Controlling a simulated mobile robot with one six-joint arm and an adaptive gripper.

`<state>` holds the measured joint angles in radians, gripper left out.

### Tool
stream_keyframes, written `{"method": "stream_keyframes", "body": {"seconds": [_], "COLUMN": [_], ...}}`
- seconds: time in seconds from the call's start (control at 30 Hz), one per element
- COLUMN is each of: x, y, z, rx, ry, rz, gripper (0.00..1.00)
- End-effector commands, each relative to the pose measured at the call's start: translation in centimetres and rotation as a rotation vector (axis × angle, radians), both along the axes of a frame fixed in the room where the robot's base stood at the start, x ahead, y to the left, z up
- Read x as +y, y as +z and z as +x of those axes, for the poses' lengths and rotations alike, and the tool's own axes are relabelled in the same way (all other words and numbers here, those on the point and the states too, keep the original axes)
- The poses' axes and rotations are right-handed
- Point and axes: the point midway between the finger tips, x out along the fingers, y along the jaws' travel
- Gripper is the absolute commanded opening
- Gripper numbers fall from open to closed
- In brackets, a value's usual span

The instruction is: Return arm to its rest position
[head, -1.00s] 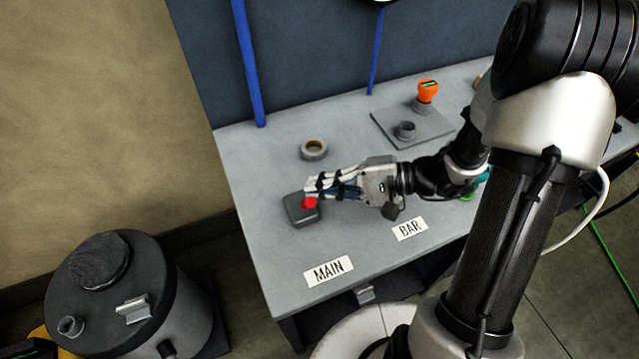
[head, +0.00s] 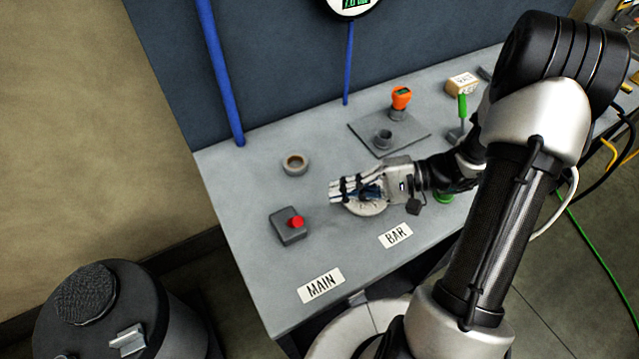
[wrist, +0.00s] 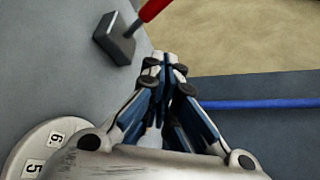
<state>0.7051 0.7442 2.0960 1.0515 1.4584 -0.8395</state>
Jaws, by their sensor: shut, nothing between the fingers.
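My gripper (head: 336,190) is shut and empty. In the head view it is above the table, over a round pale dial (head: 366,207) that it partly hides. Its closed fingers also show in the wrist view (wrist: 165,62). In the wrist view this box (wrist: 114,40) is at the upper left, with the red part on a stem. The numbered dial (wrist: 40,145) is at the lower left there.
The grey table (head: 250,180) holds a tape ring (head: 295,164), a plate with an orange-topped part (head: 401,97), a green-handled lever (head: 462,106) and a small box (head: 462,84). Labels MAIN (head: 321,285) and BAR (head: 395,235) lie near the front. A blue pipe (head: 220,75) stands behind. A dark drum (head: 110,315) is lower left.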

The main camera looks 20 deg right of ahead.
Motion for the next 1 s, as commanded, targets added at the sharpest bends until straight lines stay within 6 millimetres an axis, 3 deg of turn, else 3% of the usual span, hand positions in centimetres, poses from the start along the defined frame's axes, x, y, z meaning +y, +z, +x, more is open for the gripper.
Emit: {"method": "stream_keyframes", "body": {"seconds": [0.2,0.73,0.87,1.0], "x": [-1.1,-1.0,-0.1,2.2], "y": [-0.3,-0.2,0.8,3.3], "z": [-0.3,-0.3,-0.9,-3.0], "rx": [0.000,0.000,0.006,0.019], "ry": [-0.001,0.003,0.057,0.188], "rz": [0.000,-0.003,-0.053,-0.206], "gripper": [0.00,0.00,0.00,0.00]}}
